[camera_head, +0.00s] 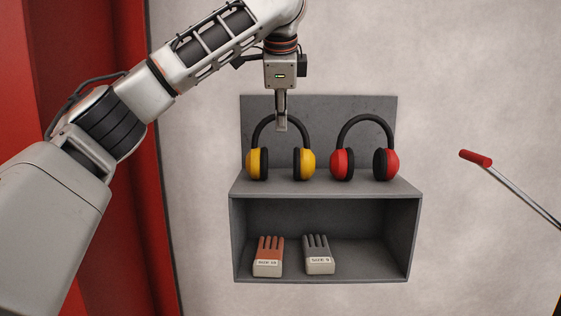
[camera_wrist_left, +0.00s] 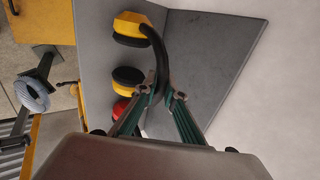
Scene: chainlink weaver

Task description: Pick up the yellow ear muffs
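The yellow ear muffs (camera_head: 256,163) stand upright on top of the grey shelf unit (camera_head: 325,190), at its left, with a black headband arching over. My left gripper (camera_head: 281,123) points down from above at the top of that headband. In the left wrist view, the fingers of my left gripper (camera_wrist_left: 165,92) come together on either side of the black headband and look shut on it. The yellow cups (camera_wrist_left: 130,28) also show there. The cups appear to rest on the shelf. My right gripper is not in view.
Red ear muffs (camera_head: 342,163) stand close to the right on the same shelf, before a grey back panel. A red-tipped rod (camera_head: 476,158) juts in from the right.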

